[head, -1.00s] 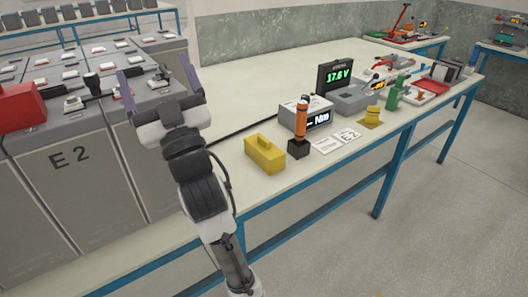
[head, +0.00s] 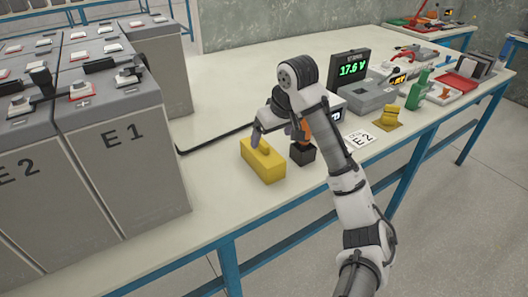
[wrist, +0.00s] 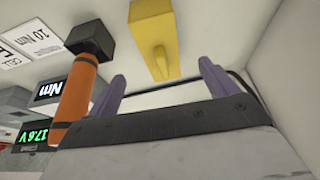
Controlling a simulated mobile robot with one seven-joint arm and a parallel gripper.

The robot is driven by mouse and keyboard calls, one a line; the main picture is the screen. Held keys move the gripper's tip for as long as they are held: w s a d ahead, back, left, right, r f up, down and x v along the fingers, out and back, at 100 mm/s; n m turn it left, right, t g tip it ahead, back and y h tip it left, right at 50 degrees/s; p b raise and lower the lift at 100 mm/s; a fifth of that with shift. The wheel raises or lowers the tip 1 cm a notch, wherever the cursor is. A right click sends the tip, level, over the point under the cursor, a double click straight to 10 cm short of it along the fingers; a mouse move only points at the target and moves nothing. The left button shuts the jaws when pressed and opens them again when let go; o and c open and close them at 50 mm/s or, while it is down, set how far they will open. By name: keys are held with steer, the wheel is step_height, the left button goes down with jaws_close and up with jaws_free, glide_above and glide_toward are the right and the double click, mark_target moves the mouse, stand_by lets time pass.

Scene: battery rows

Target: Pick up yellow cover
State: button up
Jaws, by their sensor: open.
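The yellow cover (head: 263,164), a box shape with a raised handle bar on top, sits on the pale bench near its front edge. It also shows in the wrist view (wrist: 172,58), beyond the fingertips. My gripper (head: 272,134) is close to the cover, at its upper right in the head view. Its purple fingers (wrist: 161,78) are spread with nothing between them. The fingers are partly hidden behind my wrist in the head view.
An orange-handled tool with a black base (head: 302,153) stands close beside the cover, partly hidden by my arm; its orange handle (wrist: 76,103) is near one finger. White cards (head: 360,139), a green-display meter (head: 352,67) and grey batteries (head: 125,150) are nearby.

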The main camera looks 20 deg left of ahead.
mark_target(263, 155)
steer(key=b+x, duration=0.1)
steer(key=x, duration=0.4)
steer(key=shift+a+f, duration=0.25)
steer(key=shift+f, duration=0.05)
steer(key=shift+w+x, duration=0.15)
steer(key=shift+x, duration=1.4)
steer(key=shift+w+x, duration=0.1)
steer(key=shift+x, duration=1.5)
steer(key=shift+r, duration=0.1)
steer(key=c, duration=1.1)
